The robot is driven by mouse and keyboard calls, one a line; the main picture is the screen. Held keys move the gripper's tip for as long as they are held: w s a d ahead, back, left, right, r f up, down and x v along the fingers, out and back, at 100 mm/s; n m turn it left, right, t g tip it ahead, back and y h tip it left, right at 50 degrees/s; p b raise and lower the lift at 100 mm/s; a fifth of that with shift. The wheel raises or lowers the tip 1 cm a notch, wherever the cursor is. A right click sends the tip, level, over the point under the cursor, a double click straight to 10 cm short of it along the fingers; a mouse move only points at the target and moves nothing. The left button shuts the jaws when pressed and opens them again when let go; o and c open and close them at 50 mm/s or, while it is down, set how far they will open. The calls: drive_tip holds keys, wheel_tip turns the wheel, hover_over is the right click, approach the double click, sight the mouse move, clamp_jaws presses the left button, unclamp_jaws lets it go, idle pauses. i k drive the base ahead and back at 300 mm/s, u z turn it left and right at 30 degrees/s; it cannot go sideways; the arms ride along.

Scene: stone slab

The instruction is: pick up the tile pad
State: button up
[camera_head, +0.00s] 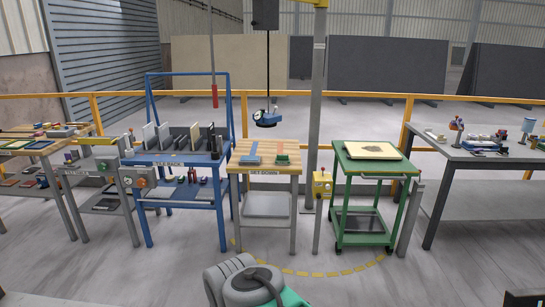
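I cannot tell for certain which thing is the tile pad. On the wooden-topped table marked "SET DOWN" (265,169) lie a small blue-grey block (252,160) at the left and a small dark green block (283,160) at the right. An orange strip (282,146) lies behind the green one. A flat cream slab with a tan patch (372,151) lies on the green cart (376,168). My arm's grey and green links show at the bottom centre, well in front of the tables. My gripper's fingers are not visible.
A blue rack table (180,158) holds upright slabs left of the wooden table. A post (316,120) and a hanging blue tool (267,117) are behind. Floor in front is clear, with a yellow dashed arc.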

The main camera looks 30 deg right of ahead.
sight(281, 159)
drive_tip(key=z, duration=1)
drive_tip(key=i, duration=3.75)
drive_tip(key=u, duration=0.95)
